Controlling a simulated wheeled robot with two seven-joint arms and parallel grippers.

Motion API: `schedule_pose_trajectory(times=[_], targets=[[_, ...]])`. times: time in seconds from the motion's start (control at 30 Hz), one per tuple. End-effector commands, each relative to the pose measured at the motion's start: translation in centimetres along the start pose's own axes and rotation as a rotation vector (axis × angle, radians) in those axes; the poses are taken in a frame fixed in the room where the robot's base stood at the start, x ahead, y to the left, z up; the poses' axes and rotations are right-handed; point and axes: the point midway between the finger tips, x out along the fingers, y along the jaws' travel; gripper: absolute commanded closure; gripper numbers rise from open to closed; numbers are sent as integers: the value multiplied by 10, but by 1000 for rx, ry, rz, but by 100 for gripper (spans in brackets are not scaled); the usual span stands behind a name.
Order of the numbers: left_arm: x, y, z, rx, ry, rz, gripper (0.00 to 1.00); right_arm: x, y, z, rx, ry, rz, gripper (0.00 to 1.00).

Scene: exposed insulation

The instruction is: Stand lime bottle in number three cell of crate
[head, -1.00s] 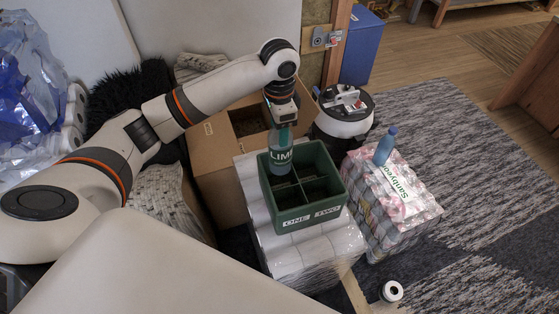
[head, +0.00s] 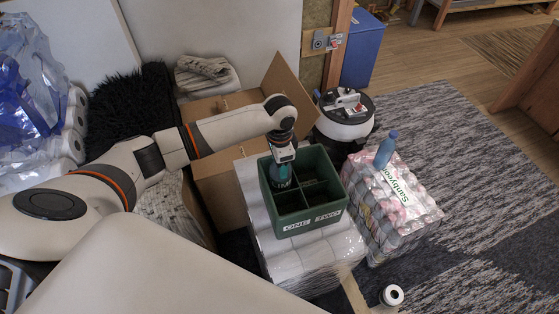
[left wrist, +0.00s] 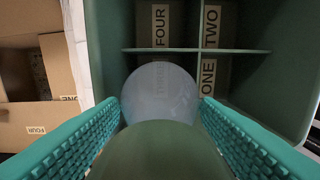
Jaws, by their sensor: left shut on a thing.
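My left gripper (head: 281,168) is shut on the lime bottle (head: 281,184), which is upright inside the back-left cell. Its base is hidden by the crate walls, so I cannot tell whether it touches the floor. In the left wrist view, the teal fingers of the gripper (left wrist: 160,115) flank the bottle (left wrist: 160,150), and a THREE label shows faintly through it. FOUR, TWO and ONE labels mark the other cells of the crate (left wrist: 262,75). My right gripper is not in view.
A blue bottle (head: 385,149) stands on a pink wrapped pack (head: 404,209) right of the crate. An open cardboard box (head: 217,178) is behind left. A round black-and-white robot (head: 345,118) is behind right. The crate's other cells look empty.

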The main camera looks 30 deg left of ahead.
Motion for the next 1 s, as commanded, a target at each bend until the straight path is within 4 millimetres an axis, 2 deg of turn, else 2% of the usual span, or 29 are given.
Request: schedule_pose_trajectory(times=[0.17, 0.2, 0.3, 0.67, 0.77, 1.0], targets=[[3, 0, 0, -1, 1, -1, 75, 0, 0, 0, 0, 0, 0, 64], [2, 0, 0, -1, 0, 0, 36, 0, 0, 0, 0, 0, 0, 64], [2, 0, 0, -1, 0, 0, 21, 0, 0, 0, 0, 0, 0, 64], [-3, 0, 0, 0, -2, 1, 21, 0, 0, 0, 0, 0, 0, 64], [-16, 1, 0, 0, -2, 1, 21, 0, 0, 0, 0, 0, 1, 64], [-68, 1, 1, 1, -4, 3, 21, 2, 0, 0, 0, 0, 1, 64]])
